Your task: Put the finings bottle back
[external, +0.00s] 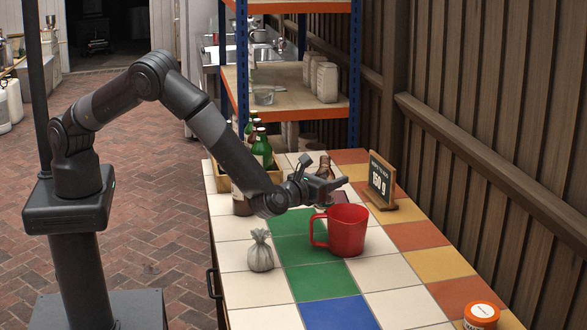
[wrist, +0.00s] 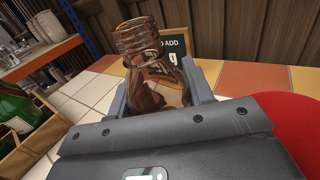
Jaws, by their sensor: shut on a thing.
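A brown glass bottle (wrist: 140,42), which I take to be the finings bottle, stands between the fingers of my gripper (wrist: 163,95) in the wrist view. The jaws are shut on it just below its ringed neck, and no cap shows on it. In the external view my gripper (external: 333,185) is above the far part of the tiled table, behind the red jug. The bottle's brown neck (external: 324,165) shows there above the fingers. Its lower part is hidden, so I cannot tell whether it touches the table.
The red jug (external: 347,231) stands close in front of my gripper. A chalkboard sign (external: 381,181) is to the right. A wooden crate (external: 222,184) with green bottles (external: 262,150) is to the left. A tied sack (external: 260,252) and an orange-lidded tub (external: 481,314) stand nearer. A shelf rack (external: 290,105) is behind.

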